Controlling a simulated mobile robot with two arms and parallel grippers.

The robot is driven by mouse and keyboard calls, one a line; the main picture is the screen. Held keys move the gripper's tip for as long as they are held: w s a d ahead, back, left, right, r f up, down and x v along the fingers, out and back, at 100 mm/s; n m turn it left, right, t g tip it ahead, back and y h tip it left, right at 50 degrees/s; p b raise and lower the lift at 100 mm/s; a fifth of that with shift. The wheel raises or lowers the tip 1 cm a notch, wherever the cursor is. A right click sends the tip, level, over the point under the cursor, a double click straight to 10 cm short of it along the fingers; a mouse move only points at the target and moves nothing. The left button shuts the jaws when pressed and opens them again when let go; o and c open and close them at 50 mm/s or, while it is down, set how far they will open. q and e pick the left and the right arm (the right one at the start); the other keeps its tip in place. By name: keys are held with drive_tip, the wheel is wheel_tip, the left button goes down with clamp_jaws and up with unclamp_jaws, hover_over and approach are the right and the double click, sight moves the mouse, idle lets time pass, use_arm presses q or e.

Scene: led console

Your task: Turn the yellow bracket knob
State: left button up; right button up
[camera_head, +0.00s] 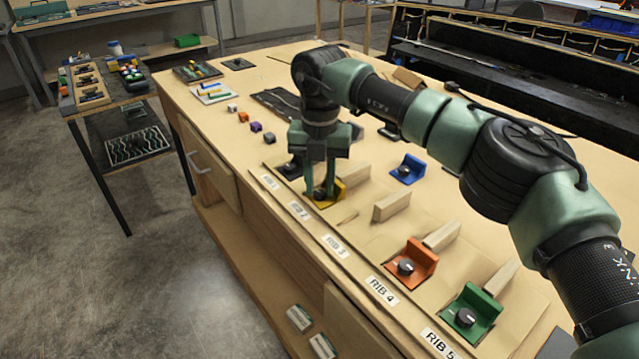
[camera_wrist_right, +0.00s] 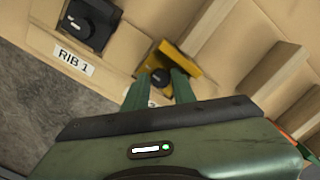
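The yellow bracket (camera_head: 329,194) stands on the wooden console behind the RIB 2 label, partly hidden by my right gripper. In the right wrist view the yellow bracket (camera_wrist_right: 183,62) shows its upright wall and base, with a dark round knob (camera_wrist_right: 160,76) on it. My right gripper (camera_head: 320,191) points down over the bracket. Its two fingers are apart, with the knob between or just beyond the tips in the wrist view (camera_wrist_right: 163,76). I cannot tell whether the fingers touch the knob. My left gripper is not in view.
A black bracket (camera_wrist_right: 90,22) sits beside it at RIB 1. A blue bracket (camera_head: 408,170) stands behind, and orange (camera_head: 420,258) and green (camera_head: 474,308) brackets stand nearer the front right. Wooden ribs (camera_head: 391,205) rise between them. Small cubes (camera_head: 256,127) lie at the far left.

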sight(320, 193)
drive_tip(key=shift+s+r, duration=0.1)
drive_tip(key=shift+s, duration=0.05)
wheel_tip(320, 193, up, 8)
drive_tip(key=shift+b, duration=0.3)
idle(0.3)
